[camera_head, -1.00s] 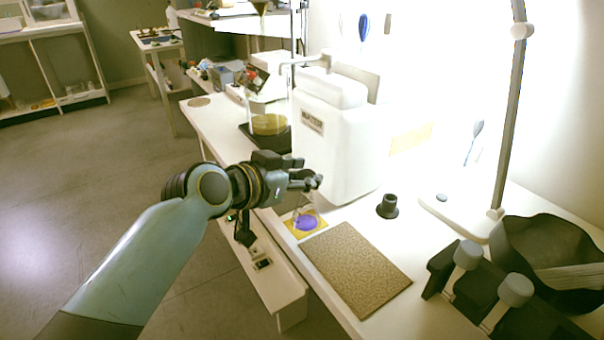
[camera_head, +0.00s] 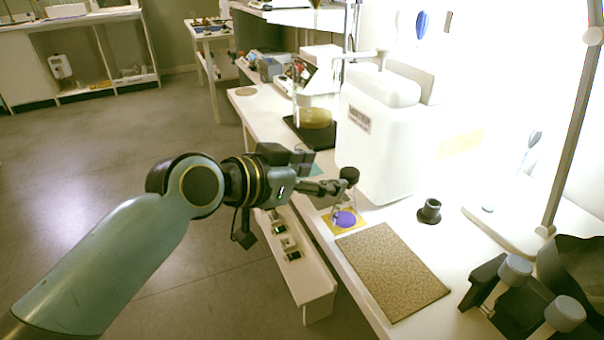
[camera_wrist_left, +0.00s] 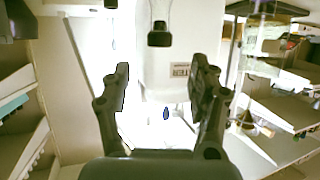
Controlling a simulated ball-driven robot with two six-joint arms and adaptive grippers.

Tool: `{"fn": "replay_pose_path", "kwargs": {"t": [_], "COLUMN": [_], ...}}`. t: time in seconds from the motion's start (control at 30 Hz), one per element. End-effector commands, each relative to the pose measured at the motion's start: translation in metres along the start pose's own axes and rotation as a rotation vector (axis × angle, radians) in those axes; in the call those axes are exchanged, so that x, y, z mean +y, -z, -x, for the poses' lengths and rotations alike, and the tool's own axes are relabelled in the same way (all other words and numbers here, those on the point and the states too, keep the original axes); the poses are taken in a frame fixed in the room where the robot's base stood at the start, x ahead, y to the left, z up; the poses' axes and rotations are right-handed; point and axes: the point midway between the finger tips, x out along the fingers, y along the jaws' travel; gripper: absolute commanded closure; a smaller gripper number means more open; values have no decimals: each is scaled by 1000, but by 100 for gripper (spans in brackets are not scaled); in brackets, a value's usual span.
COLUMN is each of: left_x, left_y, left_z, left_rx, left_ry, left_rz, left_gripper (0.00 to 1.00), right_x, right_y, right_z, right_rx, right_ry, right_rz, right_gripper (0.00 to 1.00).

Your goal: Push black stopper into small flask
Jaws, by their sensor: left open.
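The small flask (camera_head: 345,219) holds purple liquid and stands upright on a yellow mat. The black stopper (camera_head: 349,174) sits at the top of its clear neck; how deep it is cannot be told. In the left wrist view the stopper (camera_wrist_left: 159,38) shows on the glass neck, in front of the spread fingers and not between them. My left gripper (camera_head: 333,187) is open and empty, just left of the stopper and slightly lower in the head view. Its two fingers also show apart in the left wrist view (camera_wrist_left: 163,80).
A brown textured board (camera_head: 392,270) lies in front of the flask. A small black flanged holder (camera_head: 429,211) stands to the right. A large white container (camera_head: 380,135) stands close behind.

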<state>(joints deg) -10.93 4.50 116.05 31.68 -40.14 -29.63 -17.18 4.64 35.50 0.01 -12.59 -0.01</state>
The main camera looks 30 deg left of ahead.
Motion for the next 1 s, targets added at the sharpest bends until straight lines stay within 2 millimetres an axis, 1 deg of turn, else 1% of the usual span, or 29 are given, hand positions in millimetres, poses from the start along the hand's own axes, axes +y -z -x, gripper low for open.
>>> {"fn": "replay_pose_path", "kwargs": {"t": [0.03,0.1,0.2,0.3,0.87,0.93,0.97,1.0], "left_x": [0,0,0,0,1,0,0,-2], "left_y": [-1,-1,0,0,1,-9,-17,-33], "left_z": [11,23,36,42,44,41,38,34], "left_rx": [-2,-2,-1,-1,2,-17,-33,-63], "left_ry": [-1,-1,0,-1,-1,-1,0,4], "left_rz": [-4,-4,-3,-1,3,13,19,28], "left_gripper": [39,39,39,39,39,39,39,39], "right_x": [0,0,-1,-1,-1,-2,-2,-2], "right_y": [0,0,0,0,0,0,0,0], "right_z": [0,0,0,0,0,0,0,0], "right_rx": [0,0,0,0,0,0,0,0], "right_ry": [0,0,1,1,1,2,2,2], "right_rz": [0,0,0,0,0,0,0,0], "right_gripper": [60,60,60,60,60,60,60,60]}}
